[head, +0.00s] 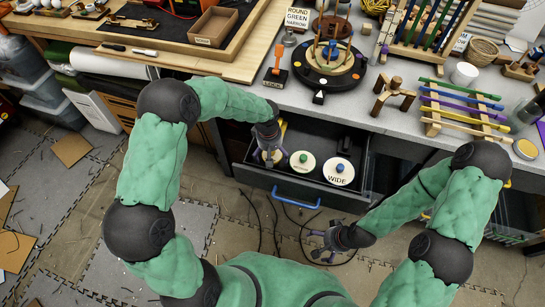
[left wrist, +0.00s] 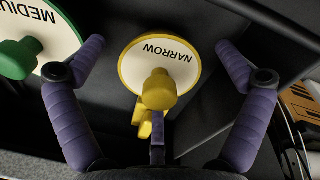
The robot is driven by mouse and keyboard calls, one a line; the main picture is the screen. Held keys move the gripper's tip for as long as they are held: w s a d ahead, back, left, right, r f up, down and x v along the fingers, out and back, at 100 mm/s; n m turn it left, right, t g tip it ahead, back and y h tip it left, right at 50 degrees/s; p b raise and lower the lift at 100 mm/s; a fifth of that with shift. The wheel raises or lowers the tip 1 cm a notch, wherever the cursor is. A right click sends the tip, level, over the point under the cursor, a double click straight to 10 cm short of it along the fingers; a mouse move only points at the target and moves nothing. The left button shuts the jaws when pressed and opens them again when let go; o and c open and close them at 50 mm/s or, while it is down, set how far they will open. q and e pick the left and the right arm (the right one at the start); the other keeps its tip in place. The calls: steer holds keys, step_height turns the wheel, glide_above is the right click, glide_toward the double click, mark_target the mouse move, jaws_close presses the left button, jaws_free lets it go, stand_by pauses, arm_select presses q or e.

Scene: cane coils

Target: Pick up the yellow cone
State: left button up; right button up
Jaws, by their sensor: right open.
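A round disc marked NARROW (left wrist: 142,52), with a yellow rim and a yellow knob (left wrist: 159,88), lies in the open drawer. I see no other clear yellow cone; this yellow-knobbed piece fits best. More yellow shows below the knob in the left wrist view. My left gripper (left wrist: 160,52) is open, its purple fingers either side of the disc, not touching it. In the head view my left gripper (head: 270,152) reaches down into the drawer's left end and partly hides the disc. My right gripper (head: 325,246) is open and empty, low in front of the drawer.
The green-knobbed MEDIUM disc (head: 303,164) and blue-knobbed WIDE disc (head: 337,173) lie to the right in the drawer (head: 362,160). The drawer has a blue handle (head: 296,198). The grey worktop (head: 395,118) above holds a round black stand (head: 330,70) and wooden racks.

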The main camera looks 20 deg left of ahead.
arm_select(q)
steer(key=c, duration=1.4)
steer(key=shift+r, duration=0.15)
